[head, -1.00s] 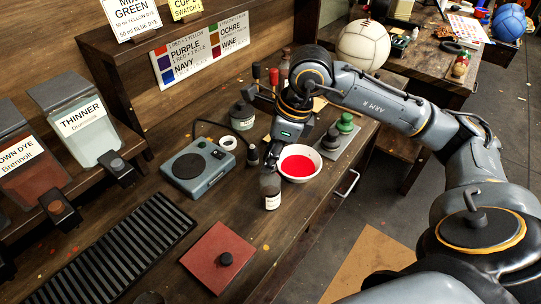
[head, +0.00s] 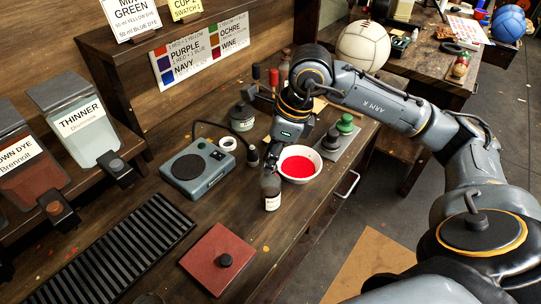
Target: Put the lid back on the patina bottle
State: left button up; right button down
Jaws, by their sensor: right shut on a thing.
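The patina bottle appears to be the small dark bottle with a white label (head: 271,194), standing upright on the bench left of a white bowl. My right gripper (head: 270,168) points down directly over this bottle's top. It is shut on a small dark thing that looks like the lid. The gripper hides the bottle's mouth, so I cannot tell whether the lid touches the bottle or sits on it. My left gripper is not in view.
The white bowl of red liquid (head: 299,165) stands close to the right of the bottle. A grey scale (head: 197,170), a small dark bottle (head: 253,157) and a labelled jar (head: 242,117) are to the left. A red square plate with a knob (head: 219,257) lies in front.

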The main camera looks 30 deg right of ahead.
jog(key=shift+f+b, duration=0.2)
jog(key=shift+b, duration=0.4)
dwell(0.8)
dwell(0.3)
jog(key=c, duration=1)
grip_release()
jog(key=o, duration=0.5)
jog(key=shift+r, duration=0.15)
jog(key=shift+r+p, duration=2.25)
jog(key=shift+r, duration=1.2)
